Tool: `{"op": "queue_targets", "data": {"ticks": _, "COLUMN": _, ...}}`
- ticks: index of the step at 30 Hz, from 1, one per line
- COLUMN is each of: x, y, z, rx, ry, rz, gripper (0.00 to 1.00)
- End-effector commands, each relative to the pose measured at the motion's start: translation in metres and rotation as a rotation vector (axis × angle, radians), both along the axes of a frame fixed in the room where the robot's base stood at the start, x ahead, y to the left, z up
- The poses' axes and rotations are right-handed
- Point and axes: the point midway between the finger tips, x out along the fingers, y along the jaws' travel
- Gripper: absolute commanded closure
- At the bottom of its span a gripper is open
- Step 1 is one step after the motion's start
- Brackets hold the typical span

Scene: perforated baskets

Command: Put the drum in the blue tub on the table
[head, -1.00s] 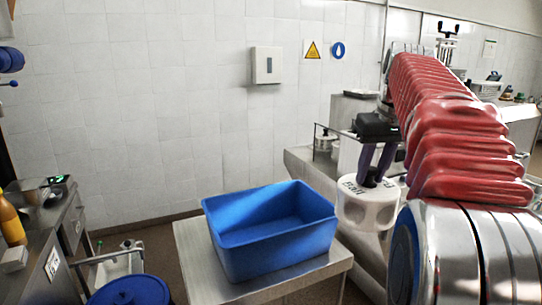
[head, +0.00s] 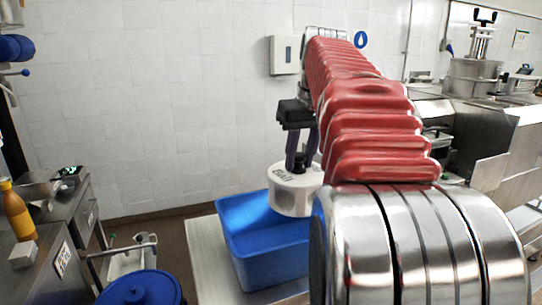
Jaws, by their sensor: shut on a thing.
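The drum (head: 294,190) is a white cylinder with dark lettering on its side. My gripper (head: 296,160) is shut on its top and holds it up. In the picture the drum overlaps the back right part of the blue tub (head: 262,266). It looks higher than the tub's rim, but I cannot tell exactly how far over the opening it is. The tub stands on a metal table (head: 208,245). My arm hides the tub's right side and part of the table.
A steel counter (head: 40,240) at left holds an orange bottle (head: 16,212). A blue-lidded bin (head: 140,290) stands front left of the table. Steel equipment (head: 470,125) fills the right. The tiled wall (head: 160,110) is behind.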

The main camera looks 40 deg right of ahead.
Motion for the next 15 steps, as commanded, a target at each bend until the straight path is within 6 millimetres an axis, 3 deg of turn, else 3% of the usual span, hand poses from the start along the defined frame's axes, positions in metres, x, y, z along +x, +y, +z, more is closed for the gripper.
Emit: {"op": "queue_targets", "data": {"ticks": 15, "x": 0.0007, "y": 0.0024, "z": 0.0008, "rx": -0.002, "ry": -0.001, "rz": 0.002, "gripper": 1.00}}
